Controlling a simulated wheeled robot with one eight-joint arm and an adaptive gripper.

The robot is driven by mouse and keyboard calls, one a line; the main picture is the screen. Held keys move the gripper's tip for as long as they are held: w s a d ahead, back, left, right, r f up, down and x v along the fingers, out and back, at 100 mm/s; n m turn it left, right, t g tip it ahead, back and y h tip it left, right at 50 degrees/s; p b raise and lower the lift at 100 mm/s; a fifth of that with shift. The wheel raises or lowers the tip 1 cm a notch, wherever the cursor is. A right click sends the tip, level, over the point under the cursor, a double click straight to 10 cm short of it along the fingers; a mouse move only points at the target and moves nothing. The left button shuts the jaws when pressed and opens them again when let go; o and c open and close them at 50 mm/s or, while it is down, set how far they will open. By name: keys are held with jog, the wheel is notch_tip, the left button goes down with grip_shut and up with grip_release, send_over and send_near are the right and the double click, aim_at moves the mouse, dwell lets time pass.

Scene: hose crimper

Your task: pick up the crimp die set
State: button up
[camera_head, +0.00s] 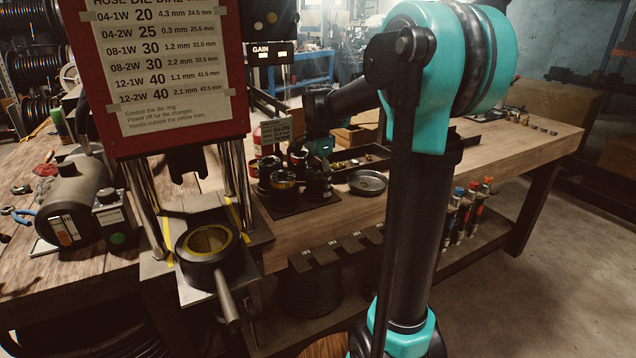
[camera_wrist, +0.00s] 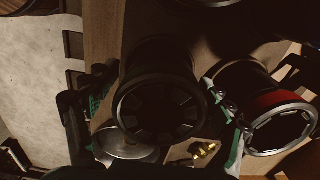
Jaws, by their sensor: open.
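Several dark, round crimp die sets stand close together on a dark mat in the middle of the head view, one of them at the front left (camera_head: 284,188). In the wrist view one black die set (camera_wrist: 160,108), with a ring of segments around its bore, lies between my fingers. A second die set with a red band and bright rim (camera_wrist: 280,128) stands just right of my right finger. My gripper (camera_wrist: 160,120) is open, one green-padded finger on each side of the black die set. In the head view my gripper (camera_head: 318,150) is above the back of the group, partly hidden.
A metal dish (camera_head: 367,182) lies right of the die sets, with a tray of brass fittings behind. The red-fronted crimper (camera_head: 165,75) stands left, with a handled ring (camera_head: 208,243) at its base. A small label sign (camera_head: 275,131) stands behind the group.

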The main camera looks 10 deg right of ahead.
jog(key=c, duration=1.6)
jog(key=shift+c, duration=0.9)
jog(key=shift+r, duration=0.15)
